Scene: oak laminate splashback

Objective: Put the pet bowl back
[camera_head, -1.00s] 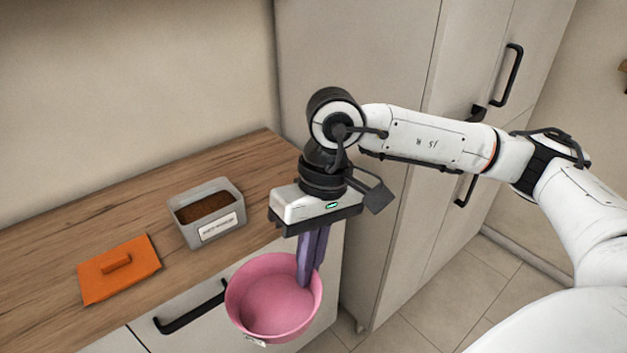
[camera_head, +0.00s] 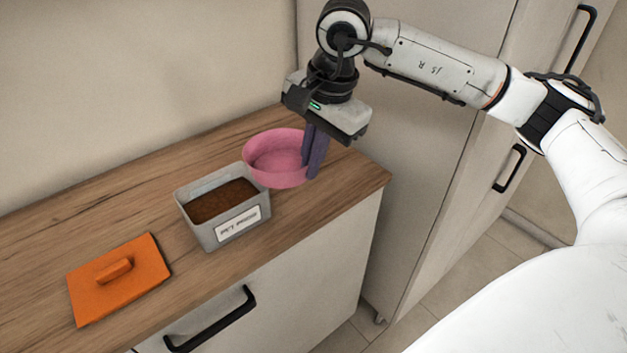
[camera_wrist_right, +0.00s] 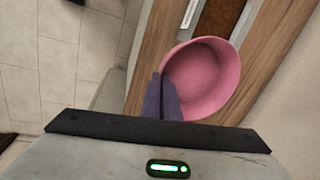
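The pink pet bowl (camera_head: 272,158) is upright over the far right end of the wooden counter, behind and right of the grey food box. Whether it rests on the counter or hangs just above it I cannot tell. My right gripper (camera_head: 313,172) points down with its purple fingers closed on the bowl's right rim. In the right wrist view the bowl (camera_wrist_right: 208,78) looks empty, and the right gripper's fingers (camera_wrist_right: 162,90) pinch its wall. My left gripper is not in view.
The grey box (camera_head: 222,226) of brown pet food stands open and labelled on the counter (camera_head: 190,158). An orange lid (camera_head: 118,279) with a handle lies left of it. A tall cabinet (camera_head: 415,140) borders the counter's right end. The counter's back left is clear.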

